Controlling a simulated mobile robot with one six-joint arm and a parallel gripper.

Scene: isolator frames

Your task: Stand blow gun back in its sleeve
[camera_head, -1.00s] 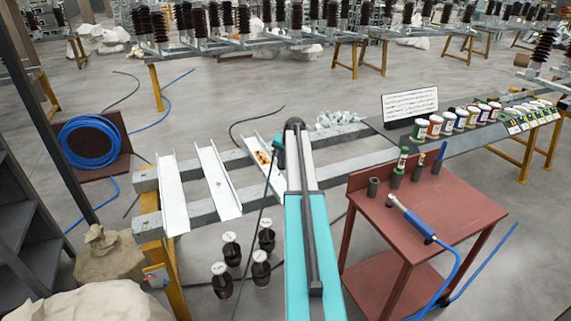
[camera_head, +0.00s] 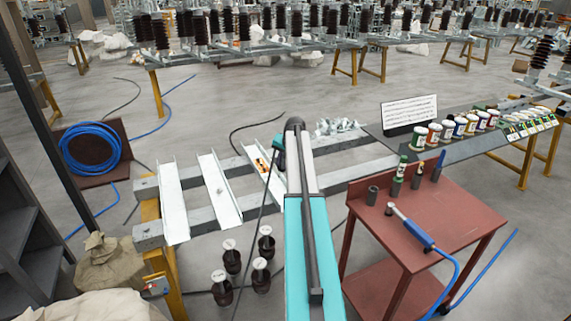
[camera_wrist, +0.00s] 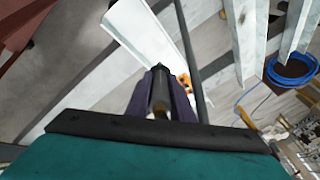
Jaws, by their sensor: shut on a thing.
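The blow gun (camera_head: 419,234), with a blue body and a pale nozzle, lies on the red cart in the head view, its blue hose running off the front edge. Dark upright sleeves stand along the cart's back. The leftmost sleeve (camera_head: 372,195) looks empty; which one belongs to the blow gun I cannot tell. My gripper (camera_wrist: 161,88) is well left of the cart, over the pale rails. In the wrist view its dark fingers are shut on a dark cylindrical thing (camera_wrist: 160,92), which I cannot identify.
Other sleeves hold a green-and-white bottle (camera_head: 401,168) and a blue tool (camera_head: 440,160). Pale channels (camera_head: 220,190) lie across the grey beams left of my arm. Several dark insulators (camera_head: 231,256) stand on the floor. Paint tins (camera_head: 447,128) line the bench behind the cart.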

